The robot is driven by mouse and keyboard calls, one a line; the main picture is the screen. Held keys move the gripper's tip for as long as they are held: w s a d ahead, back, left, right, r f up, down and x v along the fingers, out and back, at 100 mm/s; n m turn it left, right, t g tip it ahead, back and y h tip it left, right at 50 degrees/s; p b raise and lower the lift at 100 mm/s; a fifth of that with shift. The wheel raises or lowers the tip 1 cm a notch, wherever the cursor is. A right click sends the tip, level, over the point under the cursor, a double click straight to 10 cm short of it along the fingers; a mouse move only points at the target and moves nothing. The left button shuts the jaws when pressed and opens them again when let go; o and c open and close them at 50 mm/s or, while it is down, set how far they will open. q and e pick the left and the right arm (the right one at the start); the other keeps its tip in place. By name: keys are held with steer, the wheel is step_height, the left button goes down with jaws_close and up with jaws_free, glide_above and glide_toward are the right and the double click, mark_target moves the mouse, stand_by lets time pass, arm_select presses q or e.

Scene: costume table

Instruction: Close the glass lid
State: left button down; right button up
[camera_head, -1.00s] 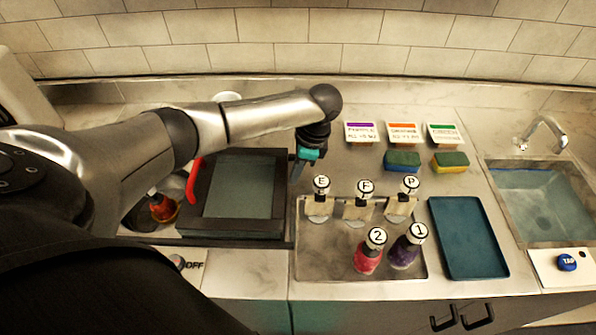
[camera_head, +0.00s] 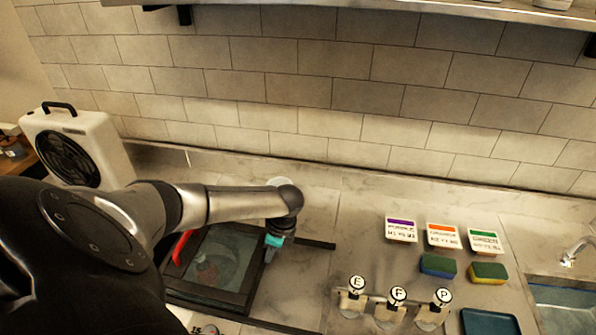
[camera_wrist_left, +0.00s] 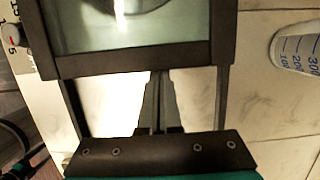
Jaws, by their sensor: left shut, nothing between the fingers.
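The glass lid (camera_head: 245,285) is a dark-framed glass pane with a red handle (camera_head: 181,247) at its left side. It lies over a round bowl holding a reddish item, which shows through the glass. My left gripper (camera_head: 269,257) is shut and empty, pointing down at the lid's right edge. In the left wrist view, the shut fingertips (camera_wrist_left: 158,76) are right at the lid's frame (camera_wrist_left: 140,62); I cannot tell whether they touch it. My right gripper is out of view.
Dark rails (camera_head: 318,243) extend right of the lid over bare counter. A fan heater (camera_head: 75,145) stands at the left. The tiled wall closes the back.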

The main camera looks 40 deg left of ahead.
mark_target(247, 250)
arm_select(q)
steer(key=s+a, duration=0.2)
steer(key=a, duration=0.1)
steer(key=s+a, duration=0.1)
steer(key=a, duration=0.1)
steer(key=shift+a+p, duration=0.1)
steer(key=shift+p, duration=0.3)
steer(key=shift+s, duration=0.1)
